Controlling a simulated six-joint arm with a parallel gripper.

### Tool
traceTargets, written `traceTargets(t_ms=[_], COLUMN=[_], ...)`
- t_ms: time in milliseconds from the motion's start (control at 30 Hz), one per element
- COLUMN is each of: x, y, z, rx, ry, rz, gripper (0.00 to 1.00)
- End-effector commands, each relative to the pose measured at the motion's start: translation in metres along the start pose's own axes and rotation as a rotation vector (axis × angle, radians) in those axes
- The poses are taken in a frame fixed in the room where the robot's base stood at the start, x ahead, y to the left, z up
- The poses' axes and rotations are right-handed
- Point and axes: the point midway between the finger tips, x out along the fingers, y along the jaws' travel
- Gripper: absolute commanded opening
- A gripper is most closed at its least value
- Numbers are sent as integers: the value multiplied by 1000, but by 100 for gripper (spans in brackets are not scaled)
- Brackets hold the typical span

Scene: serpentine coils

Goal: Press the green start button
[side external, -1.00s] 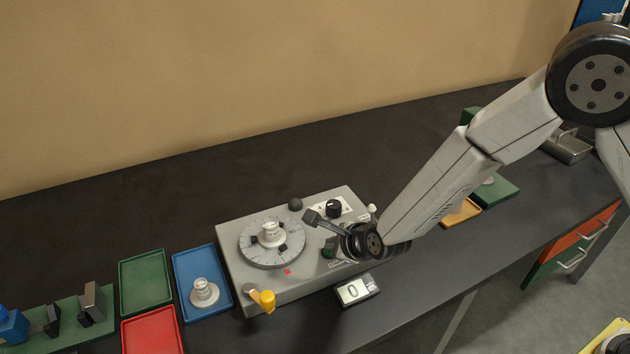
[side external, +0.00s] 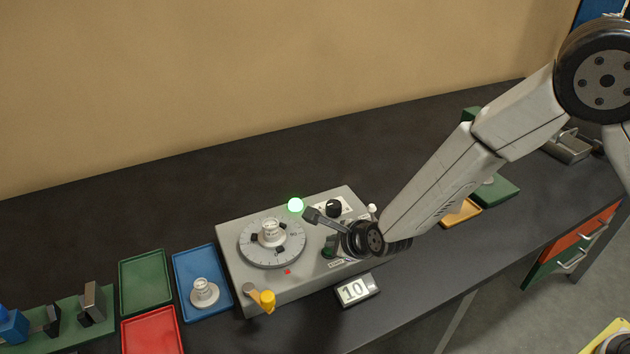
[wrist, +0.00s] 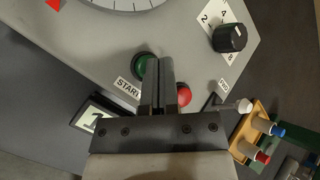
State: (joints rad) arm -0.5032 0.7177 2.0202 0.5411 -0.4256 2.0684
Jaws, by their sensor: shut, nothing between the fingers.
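The green start button (wrist: 146,66) sits on the grey machine panel beside a START label; in the wrist view my closed fingers (wrist: 158,88) cover part of it. In the side view the green button (side external: 328,252) shows just left of my gripper (side external: 332,247), which points down at the panel. Whether the fingertips touch the button cannot be told. The fingers are together with nothing between them.
The grey machine (side external: 232,268) carries a round dial (side external: 262,256) with a white part on it, a black knob (side external: 333,208) and an orange-tipped lever (side external: 262,299). A red button (wrist: 184,96) is close to my fingers. Blue (side external: 182,262), green (side external: 140,262) and red (side external: 150,335) trays stand to the left.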

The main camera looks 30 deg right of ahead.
Motion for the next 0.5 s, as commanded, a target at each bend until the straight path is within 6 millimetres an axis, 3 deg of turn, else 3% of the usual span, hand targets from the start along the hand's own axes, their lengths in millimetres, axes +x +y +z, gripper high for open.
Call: traceTargets(t_ms=[500], x=[-6], y=[-4], z=[5], rx=[0], ry=[-2], rz=[-1], gripper=[0])
